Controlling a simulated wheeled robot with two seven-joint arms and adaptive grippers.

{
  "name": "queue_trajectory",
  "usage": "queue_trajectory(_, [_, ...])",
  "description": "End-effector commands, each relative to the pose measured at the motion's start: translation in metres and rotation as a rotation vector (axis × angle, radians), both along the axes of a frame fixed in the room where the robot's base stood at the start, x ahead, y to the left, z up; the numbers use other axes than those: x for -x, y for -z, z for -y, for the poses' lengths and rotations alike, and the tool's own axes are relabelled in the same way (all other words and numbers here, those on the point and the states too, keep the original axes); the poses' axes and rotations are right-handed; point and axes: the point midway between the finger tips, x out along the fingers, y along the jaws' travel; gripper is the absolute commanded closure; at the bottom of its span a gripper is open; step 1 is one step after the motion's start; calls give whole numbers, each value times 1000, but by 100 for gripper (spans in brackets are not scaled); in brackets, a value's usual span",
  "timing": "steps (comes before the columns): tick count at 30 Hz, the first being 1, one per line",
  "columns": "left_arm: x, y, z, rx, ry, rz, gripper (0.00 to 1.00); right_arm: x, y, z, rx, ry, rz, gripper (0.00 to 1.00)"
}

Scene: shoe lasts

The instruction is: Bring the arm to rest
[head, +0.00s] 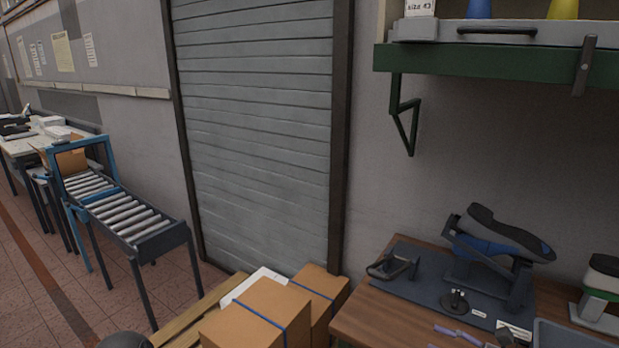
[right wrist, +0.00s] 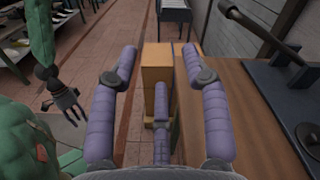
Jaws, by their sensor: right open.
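In the head view, a shoe on a last stand (head: 490,250) is on a dark mat (head: 415,290). Cardboard boxes (head: 262,312) stand left of the bench. A green shelf (head: 480,62) hangs above. A roller conveyor (head: 130,215) stands at the left, with open floor near it.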

Motion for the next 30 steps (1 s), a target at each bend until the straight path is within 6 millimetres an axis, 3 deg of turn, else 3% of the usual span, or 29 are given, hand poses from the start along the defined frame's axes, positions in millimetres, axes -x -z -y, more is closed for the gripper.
queue_trajectory(11, [0,-3,0,0,0,0,60,3,65,-30,115,-67,-140,52])
queue_trajectory(17, [0,-6,0,0,0,0,60,15,120,-55,232,-139,-241,52])
queue_trajectory(22, [0,-10,0,0,0,0,60,43,189,-83,410,-256,-337,52])
queue_trajectory(27, [0,-15,0,0,0,0,60,93,273,-110,694,-455,-380,52])
queue_trajectory(30, [0,-18,0,0,0,0,60,119,312,-118,863,-574,-342,52])
